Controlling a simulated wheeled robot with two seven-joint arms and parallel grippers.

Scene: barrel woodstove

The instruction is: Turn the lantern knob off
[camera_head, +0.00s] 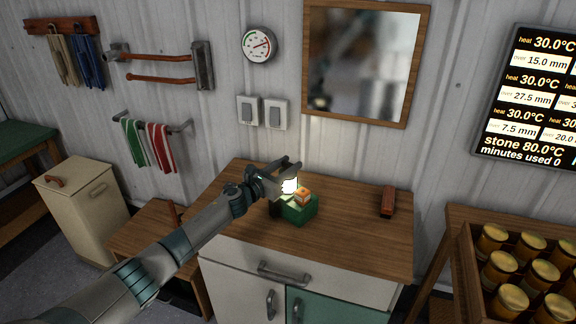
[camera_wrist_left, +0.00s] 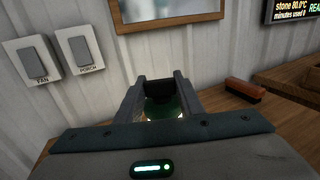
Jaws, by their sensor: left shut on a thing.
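The lantern (camera_head: 289,186) glows bright white-yellow on the wooden cabinet top, lit. My left gripper (camera_head: 286,169) is at its top, with the arm coming in from the lower left. In the left wrist view the two fingers (camera_wrist_left: 161,92) stand on either side of a dark green rounded part of the lantern (camera_wrist_left: 160,106), with warm light showing below. The gripper is shut on the lantern there. The knob cannot be made out apart from the fingers and the lantern's top. My right gripper is not in view.
A red-brown brush-like block (camera_head: 388,202) lies at right on the cabinet top (camera_head: 345,235). A mirror (camera_head: 362,60) and two wall switches (camera_head: 261,112) are behind. Jars (camera_head: 510,270) fill a crate at right.

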